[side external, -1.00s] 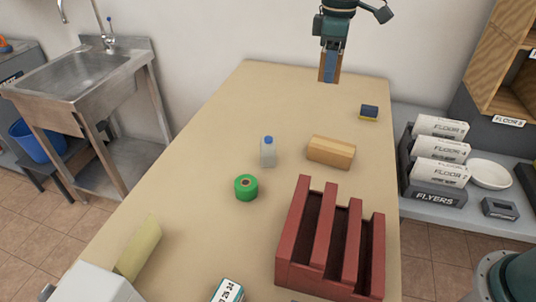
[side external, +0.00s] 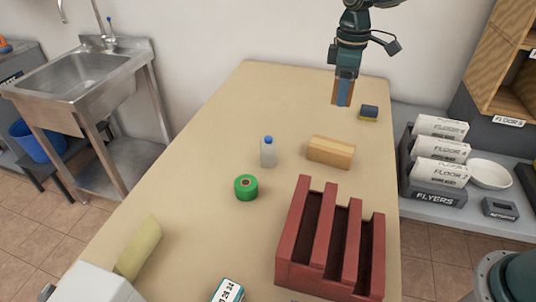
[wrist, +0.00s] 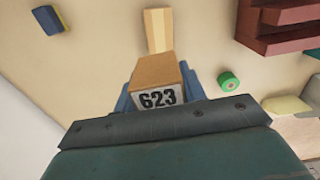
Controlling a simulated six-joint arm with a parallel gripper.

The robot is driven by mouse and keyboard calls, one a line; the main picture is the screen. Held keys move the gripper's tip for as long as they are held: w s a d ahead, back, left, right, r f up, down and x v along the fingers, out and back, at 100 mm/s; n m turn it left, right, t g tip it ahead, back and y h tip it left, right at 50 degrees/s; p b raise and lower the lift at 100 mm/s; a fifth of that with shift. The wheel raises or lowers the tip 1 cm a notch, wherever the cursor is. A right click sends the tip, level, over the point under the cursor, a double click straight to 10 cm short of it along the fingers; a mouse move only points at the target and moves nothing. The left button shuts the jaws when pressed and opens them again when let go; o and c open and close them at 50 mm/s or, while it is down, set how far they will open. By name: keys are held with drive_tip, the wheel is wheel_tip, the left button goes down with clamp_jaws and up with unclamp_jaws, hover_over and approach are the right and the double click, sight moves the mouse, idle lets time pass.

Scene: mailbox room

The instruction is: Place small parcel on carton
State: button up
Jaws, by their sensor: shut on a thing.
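My gripper (side external: 343,96) is shut on the small parcel (wrist: 158,72), a brown box with a white label reading 623. Its blue fingers grip the parcel from both sides. In the side view the parcel (side external: 336,91) hangs above the far end of the table, apart from the carton. The carton (side external: 331,152) is a tan, oblong box lying on the table, nearer the side camera than my gripper. In the wrist view the carton (wrist: 158,30) shows beyond the parcel, with its near end hidden behind it. Its top looks bare.
A dark blue and yellow block (side external: 368,113) lies close to the right of my gripper. A bottle (side external: 268,152) and a green tape roll (side external: 246,188) stand left of the carton. A red slotted rack (side external: 290,250) stands nearer the camera. The table's left far part is clear.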

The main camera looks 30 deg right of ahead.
hover_over(332, 145)
wheel_tip(332, 145, down, 9)
drive_tip(key=shift+d, duration=0.1)
drive_tip(key=shift+f, duration=0.1)
drive_tip(key=shift+f, duration=2)
drive_tip(key=shift+f, duration=0.1)
drive_tip(key=o, duration=1)
wheel_tip(332, 145, up, 12)
